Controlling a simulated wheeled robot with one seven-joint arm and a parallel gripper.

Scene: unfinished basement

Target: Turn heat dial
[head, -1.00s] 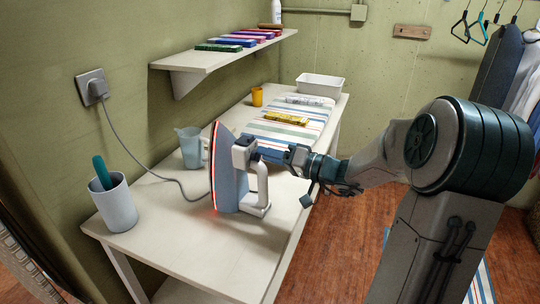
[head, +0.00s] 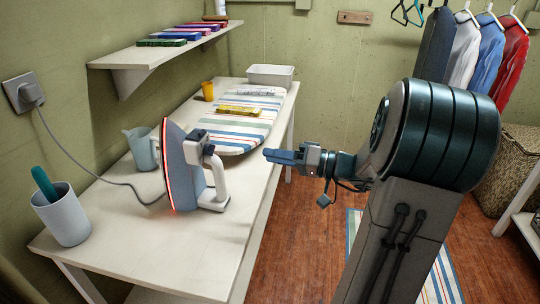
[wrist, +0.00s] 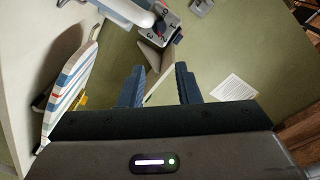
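The iron (head: 184,168) stands upright on its heel on the white table, its soleplate edge glowing red. A grey-and-dark block (head: 194,137), apparently the heat dial, sits on its upper side by the white handle (head: 217,178). In the wrist view a dial face (wrist: 168,27) with red and dark marks shows at the top, beyond the fingertips; its setting is too small to read surely. My gripper (head: 268,154) is to the right of the iron, apart from it, over the table's right edge. In the wrist view my gripper (wrist: 159,72) has its blue fingers apart with nothing between them.
The iron's cord runs to a wall plug (head: 28,95). A blue jug (head: 141,149), a cup with a teal-handled item (head: 62,217) and a striped ironing board (head: 236,138) share the table (head: 150,240). A shelf (head: 140,58) hangs above. Open floor lies right of the table.

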